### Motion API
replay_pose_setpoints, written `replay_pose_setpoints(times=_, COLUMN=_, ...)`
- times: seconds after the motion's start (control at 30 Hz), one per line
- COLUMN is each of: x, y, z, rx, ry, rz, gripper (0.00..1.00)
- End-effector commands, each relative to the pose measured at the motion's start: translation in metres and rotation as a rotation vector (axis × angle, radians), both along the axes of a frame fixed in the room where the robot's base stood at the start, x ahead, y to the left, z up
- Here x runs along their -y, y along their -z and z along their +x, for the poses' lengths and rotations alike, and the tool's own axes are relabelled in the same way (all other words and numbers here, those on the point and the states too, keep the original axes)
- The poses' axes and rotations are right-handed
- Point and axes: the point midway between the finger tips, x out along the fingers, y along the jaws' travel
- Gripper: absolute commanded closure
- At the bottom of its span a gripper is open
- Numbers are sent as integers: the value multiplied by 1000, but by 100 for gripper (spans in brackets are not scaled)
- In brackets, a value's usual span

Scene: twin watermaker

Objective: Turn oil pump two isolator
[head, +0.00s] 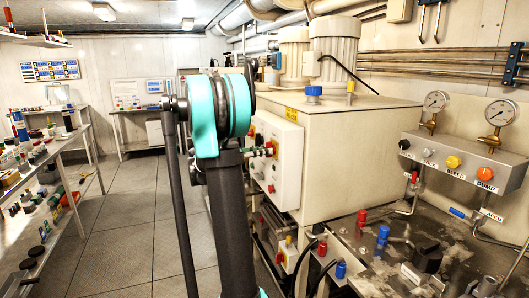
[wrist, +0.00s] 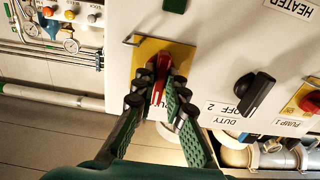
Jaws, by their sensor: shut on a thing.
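A red isolator handle (wrist: 160,66) on a yellow plate (wrist: 181,52) sits on a white panel in the wrist view, which shows the panel upside down. My gripper (wrist: 157,90) has its green ribbed fingers on both sides of the handle and is shut on it. The fingers hide part of the handle and any label below it. A second red-and-yellow isolator (wrist: 309,101), labelled PUMP 1, is at the right edge. In the head view, the white control panel (head: 288,160) is on the side of the cream cabinet, and my arm partly hides it.
A black selector knob (wrist: 257,94) with DUTY and OFF labels stands out between the isolators. Pipes (wrist: 262,158) run along the panel's edge in the wrist view. In the head view, a cluttered bench (head: 50,165) is at left, with clear floor (head: 130,220) between.

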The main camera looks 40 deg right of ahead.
Motion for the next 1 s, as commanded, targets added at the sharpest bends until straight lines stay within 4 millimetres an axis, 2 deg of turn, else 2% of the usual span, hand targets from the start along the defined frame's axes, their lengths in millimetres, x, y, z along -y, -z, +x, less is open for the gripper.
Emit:
replay_pose_setpoints(times=0.03, x=0, y=1, z=0, rx=1, ry=0, rz=2, gripper=100)
replay_pose_setpoints(times=0.07, x=0, y=1, z=0, rx=1, ry=0, rz=2, gripper=86)
replay_pose_setpoints(times=0.2, x=0, y=1, z=0, rx=0, ry=0, rz=2, gripper=68)
replay_pose_setpoints(times=0.5, x=-1, y=0, z=0, rx=0, ry=0, rz=1, gripper=67)
replay_pose_setpoints(times=0.63, x=-9, y=0, z=2, rx=0, ry=-1, rz=0, gripper=67)
replay_pose_setpoints(times=0.77, x=-29, y=0, z=8, rx=0, ry=-3, rz=1, gripper=67)
replay_pose_setpoints(times=1.0, x=-78, y=0, z=20, rx=0, ry=-4, rz=1, gripper=67)
